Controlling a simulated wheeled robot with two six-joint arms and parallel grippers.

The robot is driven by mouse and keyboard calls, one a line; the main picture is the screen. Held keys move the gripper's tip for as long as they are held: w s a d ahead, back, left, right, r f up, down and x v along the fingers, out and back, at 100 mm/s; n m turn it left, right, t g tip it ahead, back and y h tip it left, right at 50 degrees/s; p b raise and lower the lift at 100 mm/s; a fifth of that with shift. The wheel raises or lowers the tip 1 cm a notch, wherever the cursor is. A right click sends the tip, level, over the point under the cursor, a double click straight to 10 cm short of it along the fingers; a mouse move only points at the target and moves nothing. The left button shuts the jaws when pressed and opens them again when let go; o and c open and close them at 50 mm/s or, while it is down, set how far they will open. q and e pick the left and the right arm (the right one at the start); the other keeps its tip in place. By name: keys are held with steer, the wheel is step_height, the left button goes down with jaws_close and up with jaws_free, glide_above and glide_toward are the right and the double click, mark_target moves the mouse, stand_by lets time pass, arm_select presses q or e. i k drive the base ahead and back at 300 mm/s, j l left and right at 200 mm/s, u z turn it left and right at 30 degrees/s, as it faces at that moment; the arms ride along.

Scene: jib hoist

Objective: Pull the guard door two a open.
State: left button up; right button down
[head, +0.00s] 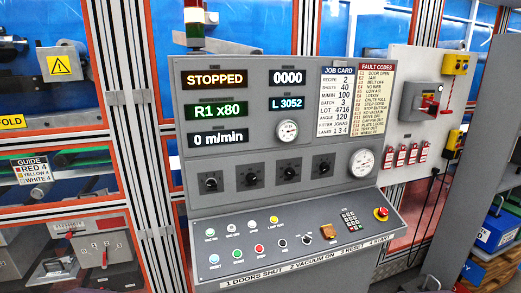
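Orange-edged guard panels (103,100) with aluminium posts stand at the left, and machine parts show through them. More orange-edged framing (297,28) runs behind the console. I can read no label marking any panel as guard door two a, so I cannot tell which one it is. No door handle is clear to me, and the panels in view look closed. Neither of my grippers is in view.
A grey control console (230,170) fills the middle; its display (215,78) reads STOPPED. A red emergency button (381,212) sits at its right. A light-grey panel (400,75) holds a red-handled switch (430,104) and several red padlocks (401,155). Blue bins (497,232) stand far right.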

mark_target(111, 134)
steer(key=u, duration=1.75)
